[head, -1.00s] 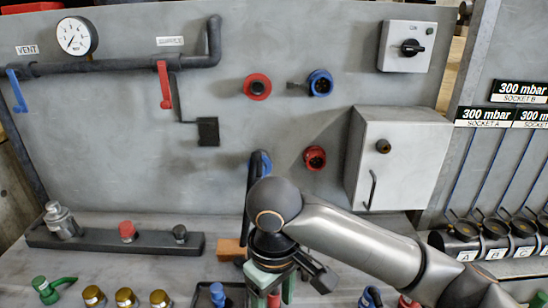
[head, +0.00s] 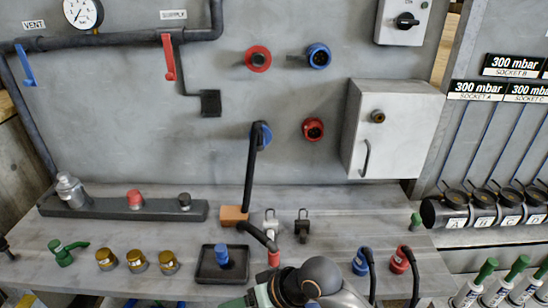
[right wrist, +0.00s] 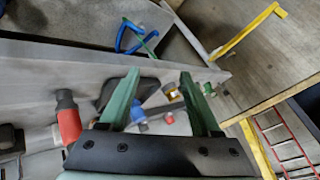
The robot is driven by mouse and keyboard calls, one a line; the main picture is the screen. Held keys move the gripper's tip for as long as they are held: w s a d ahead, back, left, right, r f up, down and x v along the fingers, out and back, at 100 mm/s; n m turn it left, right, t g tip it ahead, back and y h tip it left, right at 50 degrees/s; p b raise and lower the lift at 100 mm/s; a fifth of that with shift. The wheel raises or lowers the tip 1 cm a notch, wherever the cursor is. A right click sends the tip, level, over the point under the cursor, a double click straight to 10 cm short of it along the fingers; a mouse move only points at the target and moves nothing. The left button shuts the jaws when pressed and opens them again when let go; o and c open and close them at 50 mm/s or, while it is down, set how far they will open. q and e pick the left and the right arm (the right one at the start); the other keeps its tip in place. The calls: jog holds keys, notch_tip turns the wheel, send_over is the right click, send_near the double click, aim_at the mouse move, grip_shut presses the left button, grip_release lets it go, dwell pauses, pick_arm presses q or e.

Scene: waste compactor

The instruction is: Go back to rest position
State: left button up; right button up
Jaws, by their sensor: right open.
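My right gripper (right wrist: 159,76) is open in the right wrist view. Its two green fingers are apart with nothing held between them. In the head view, my right arm's dark rounded joint shows at the bottom edge, with a bit of green gripper (head: 238,302) beside it, mostly cut off. The arm is at the front edge of the grey workbench (head: 330,220). A black hose (head: 250,180) hangs from the blue wall socket (head: 261,134) to a red plug end (head: 273,257) near the bench front, close behind the arm. My left gripper is not in view.
A black tray (head: 208,272) with a blue-capped piece stands left of the arm. Blue (head: 361,262) and red (head: 400,261) hose plugs stand to the right. An orange block (head: 233,216) and small clamps are behind. A grey cabinet (head: 393,125) is on the wall.

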jog(key=s+d+f+m+t+h, duration=0.25)
jog(key=d+f+m+t, duration=0.2)
jog(key=d+f, duration=0.7)
jog(key=s+d+f+t+h, duration=0.1)
jog(key=s+d+f, duration=0.2)
jog(key=d, duration=0.3)
jog(key=s+d+f+n+t+h, duration=0.1)
jog(key=s+d+f+h, duration=0.1)
jog(key=s+d, duration=0.4)
jog(key=shift+s+f, duration=0.3)
jog(key=shift+f, duration=0.4)
